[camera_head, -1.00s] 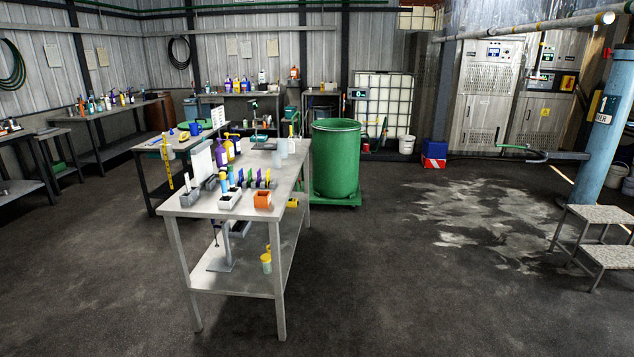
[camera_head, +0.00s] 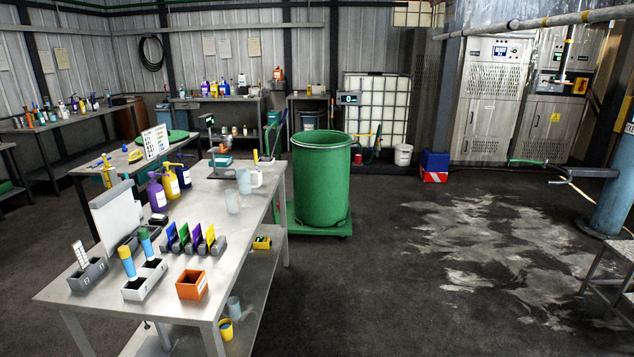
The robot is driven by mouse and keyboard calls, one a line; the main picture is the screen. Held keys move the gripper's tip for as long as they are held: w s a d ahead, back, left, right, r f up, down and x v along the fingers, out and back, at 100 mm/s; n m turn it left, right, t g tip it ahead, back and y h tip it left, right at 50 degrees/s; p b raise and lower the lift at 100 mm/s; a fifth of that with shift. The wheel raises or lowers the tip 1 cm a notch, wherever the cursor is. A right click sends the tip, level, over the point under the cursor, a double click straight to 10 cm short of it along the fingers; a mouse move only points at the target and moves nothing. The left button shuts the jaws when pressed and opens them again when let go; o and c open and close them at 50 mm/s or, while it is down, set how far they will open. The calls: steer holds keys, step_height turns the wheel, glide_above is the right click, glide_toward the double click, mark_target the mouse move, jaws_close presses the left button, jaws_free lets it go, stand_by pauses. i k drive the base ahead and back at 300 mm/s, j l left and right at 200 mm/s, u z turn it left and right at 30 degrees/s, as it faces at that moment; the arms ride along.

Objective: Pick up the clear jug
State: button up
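My gripper is not in view.
The table also holds pump bottles (camera_head: 156,192), coloured cards (camera_head: 184,238), an orange box (camera_head: 192,285) and a white holder (camera_head: 144,280). A green drum (camera_head: 322,185) stands right behind the table. Open floor lies to the right; a step stool (camera_head: 612,278) is at the right edge.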

mark_target(243, 174)
steer(key=i+u, duration=0.1)
steer(key=i, duration=0.75)
steer(key=i+l, duration=0.15)
steer(key=i, duration=0.75)
steer(key=i+u, duration=0.35)
steer(key=i, duration=0.15)
steer(key=i+l+u, duration=0.35)
steer(key=i, duration=0.15)
steer(key=i+l+u, duration=0.35)
steer(key=i, duration=0.45)
